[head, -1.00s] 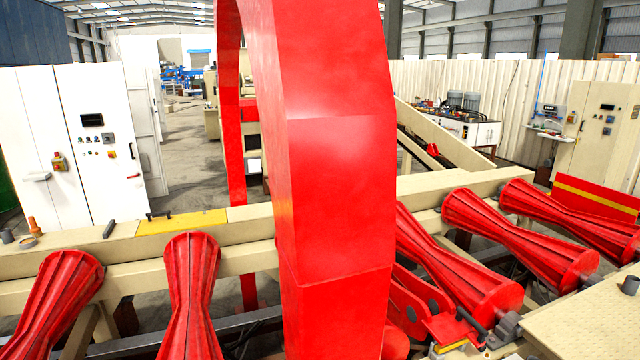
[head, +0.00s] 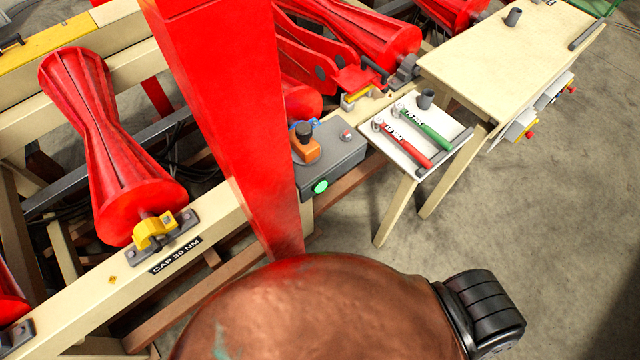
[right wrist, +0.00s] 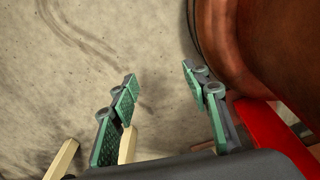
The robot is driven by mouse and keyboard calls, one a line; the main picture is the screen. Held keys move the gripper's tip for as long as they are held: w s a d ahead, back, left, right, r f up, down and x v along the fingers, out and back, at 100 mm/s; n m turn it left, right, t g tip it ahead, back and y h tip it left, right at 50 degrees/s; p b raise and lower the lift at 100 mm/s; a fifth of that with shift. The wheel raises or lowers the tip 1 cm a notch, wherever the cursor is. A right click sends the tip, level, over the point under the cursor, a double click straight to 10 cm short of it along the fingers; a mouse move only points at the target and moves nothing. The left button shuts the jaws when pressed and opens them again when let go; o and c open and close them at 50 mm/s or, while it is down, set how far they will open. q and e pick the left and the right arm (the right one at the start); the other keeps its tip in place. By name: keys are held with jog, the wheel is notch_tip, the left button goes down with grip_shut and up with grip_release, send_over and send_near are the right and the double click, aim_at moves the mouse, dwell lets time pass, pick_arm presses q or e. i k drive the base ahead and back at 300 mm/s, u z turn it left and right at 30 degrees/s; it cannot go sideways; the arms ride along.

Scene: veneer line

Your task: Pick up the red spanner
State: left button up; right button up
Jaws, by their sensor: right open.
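The red spanner (head: 401,143) lies on a small white-topped side table (head: 404,166) in the head view. It has a dark label with white lettering and lies to the left of a green spanner (head: 427,131), roughly parallel to it and apart from it. My right gripper (right wrist: 160,84) shows in the right wrist view with its two green-padded fingers apart and nothing between them, above bare concrete floor. The red spanner is not in the right wrist view. My left gripper is not in either view.
A grey cup (head: 427,99) and a dark bar share the small table. A grey control box (head: 330,160) with a green button stands left of it. A thick red post (head: 235,120) rises left of that. A larger beige table (head: 500,60) is behind. Floor at right is clear.

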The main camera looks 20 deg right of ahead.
aim_at(379, 123)
jog(key=k, duration=0.4)
jog(key=z, duration=0.1)
jog(key=i, duration=0.35)
jog(key=z, duration=1.25)
